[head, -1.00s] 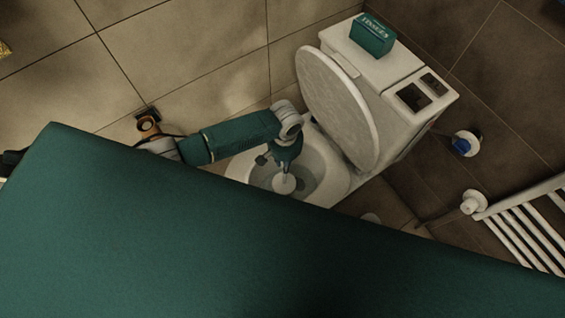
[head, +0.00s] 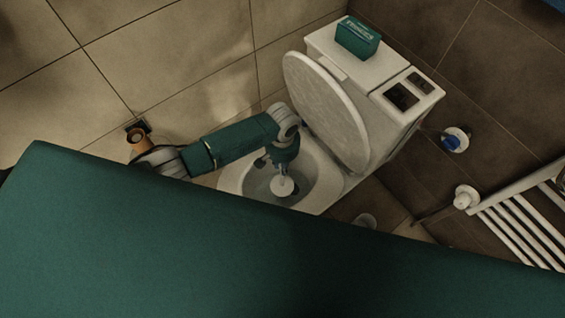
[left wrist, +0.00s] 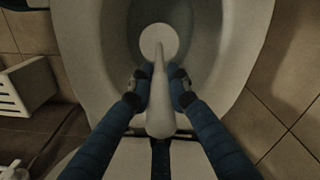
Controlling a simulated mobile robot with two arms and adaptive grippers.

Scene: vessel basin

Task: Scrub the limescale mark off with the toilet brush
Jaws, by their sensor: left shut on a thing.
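The toilet brush (left wrist: 160,95) has a pale handle and a round white head. My left gripper (left wrist: 160,82) is shut on its handle, with a finger on each side. In the head view my left gripper (head: 284,160) is over the open toilet bowl (head: 323,178), and the round white brush head (head: 283,186) shows down inside the bowl. In the left wrist view the brush points into the toilet bowl (left wrist: 88,45). I cannot tell whether the brush touches the bowl wall. No limescale mark can be made out. My right gripper is not in view.
The raised lid (head: 325,105) stands behind the bowl against the cistern (head: 365,75), which carries a green tissue box (head: 358,37). A towel radiator (head: 515,225) is on the right wall. A large green surface of mine hides the lower head view.

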